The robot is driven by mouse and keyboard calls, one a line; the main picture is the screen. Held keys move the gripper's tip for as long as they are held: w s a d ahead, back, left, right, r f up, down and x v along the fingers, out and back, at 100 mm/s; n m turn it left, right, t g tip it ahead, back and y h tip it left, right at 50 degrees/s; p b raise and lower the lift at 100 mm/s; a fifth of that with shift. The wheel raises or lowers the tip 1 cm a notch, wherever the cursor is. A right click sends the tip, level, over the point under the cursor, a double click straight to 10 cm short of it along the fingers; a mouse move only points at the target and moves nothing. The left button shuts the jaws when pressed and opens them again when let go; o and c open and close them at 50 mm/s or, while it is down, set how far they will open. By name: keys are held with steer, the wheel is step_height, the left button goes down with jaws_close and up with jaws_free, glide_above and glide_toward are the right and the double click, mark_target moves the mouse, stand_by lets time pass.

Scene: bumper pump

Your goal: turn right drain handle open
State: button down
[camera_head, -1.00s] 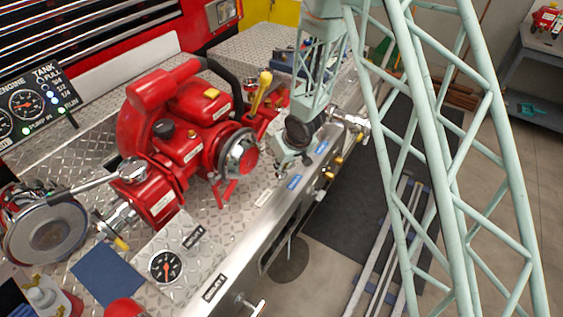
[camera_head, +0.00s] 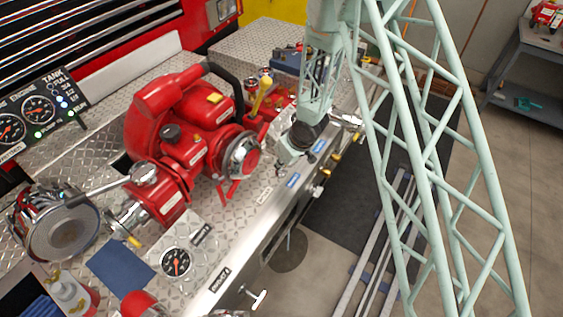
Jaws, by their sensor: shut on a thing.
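The red pump (camera_head: 185,125) sits on the diamond-plate deck, left of my arm. My gripper (camera_head: 283,163) is low over the deck's right edge, beside the pump's round outlet (camera_head: 241,156) and close to the blue labels (camera_head: 293,180). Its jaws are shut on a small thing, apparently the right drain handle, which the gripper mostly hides. The handle's angle cannot be told. Brass fittings (camera_head: 329,169) stick out from the side panel to the right of the gripper. A silver T-handle (camera_head: 258,300) is on the same panel at the bottom.
A yellow-topped lever (camera_head: 262,90) stands behind the gripper, close to its left. A chrome fitting (camera_head: 346,119) projects at the deck's far right corner. Dark matting (camera_head: 350,190) covers the floor on the right.

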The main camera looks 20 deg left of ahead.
steer(key=shift+r+n+g+p, duration=0.1)
steer(key=shift+n+g+p, duration=0.3)
steer(key=shift+n+p, duration=2)
steer(key=shift+d+m+p, duration=0.1)
steer(key=shift+m+p, duration=0.6)
steer(key=shift+p, duration=1.75)
steer(key=c, duration=2.8)
jaws_free()
steer(key=shift+w, duration=0.1)
steer(key=shift+d+v, duration=0.15)
steer(key=shift+v, duration=2.8)
steer(key=shift+d+v, duration=0.15)
steer(key=shift+v, duration=2.75)
steer(key=shift+w, duration=0.25)
